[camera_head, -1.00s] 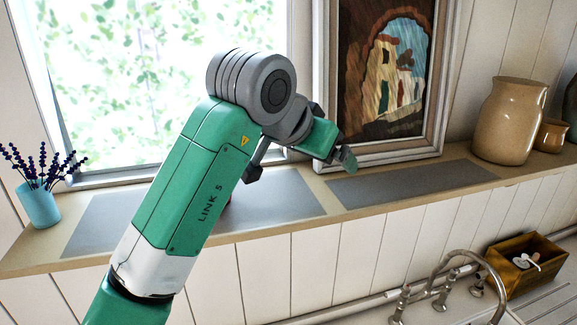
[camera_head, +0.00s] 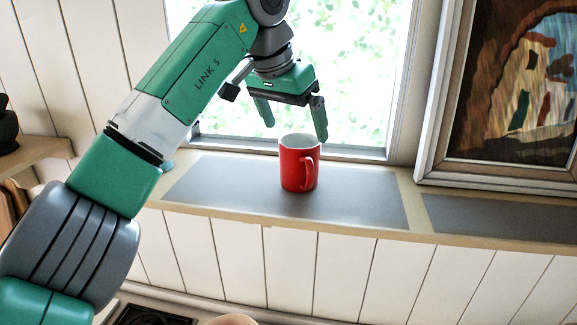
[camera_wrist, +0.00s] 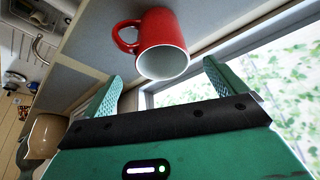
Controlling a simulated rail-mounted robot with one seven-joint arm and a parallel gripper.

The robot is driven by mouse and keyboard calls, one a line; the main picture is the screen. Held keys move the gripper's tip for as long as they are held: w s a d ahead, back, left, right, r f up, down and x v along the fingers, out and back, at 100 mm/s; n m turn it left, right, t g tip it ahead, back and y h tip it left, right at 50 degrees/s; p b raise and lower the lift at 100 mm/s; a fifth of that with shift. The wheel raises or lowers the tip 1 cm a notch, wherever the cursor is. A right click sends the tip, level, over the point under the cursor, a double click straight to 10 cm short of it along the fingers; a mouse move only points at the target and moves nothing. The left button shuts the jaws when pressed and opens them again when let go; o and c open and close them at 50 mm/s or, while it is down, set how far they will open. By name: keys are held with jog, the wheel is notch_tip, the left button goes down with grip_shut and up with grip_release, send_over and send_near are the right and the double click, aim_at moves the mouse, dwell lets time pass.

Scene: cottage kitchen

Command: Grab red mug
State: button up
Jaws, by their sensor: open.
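The red mug (camera_head: 296,168) stands upright on the grey mat of the window ledge in the head view, its handle toward the front right. My gripper (camera_head: 294,132) is open and empty, with its fingers pointing down just above the mug. In the wrist view the red mug (camera_wrist: 163,45) shows its pale inside and its handle on the left. It lies ahead of and between the two green fingertips (camera_wrist: 162,72), and does not appear gripped.
The grey mat (camera_head: 232,187) lies on the wooden ledge (camera_head: 412,205) under the window. A framed painting (camera_head: 505,95) leans at the right. The mat around the mug is clear. A tan jug (camera_wrist: 45,135) shows at the left in the wrist view.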

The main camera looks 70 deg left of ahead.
aim_at(302, 135)
jog(key=p+x, duration=0.2)
jog(key=x, duration=0.6)
jog(key=shift+s, duration=0.2)
jog(key=c, duration=1.2)
jog(key=shift+c, duration=0.3)
jog(key=shift+r, duration=0.1)
jog(key=shift+r, duration=0.5)
notch_tip(302, 135, up, 2)
jog(key=shift+r+b, duration=0.1)
jog(key=shift+b, duration=0.25)
jog(key=s+d+r+b, duration=0.1)
jog(key=s+b, duration=0.4)
jog(key=s, duration=1.1)
jog(key=shift+d+r+b, duration=0.4)
jog(key=shift+d, duration=0.2)
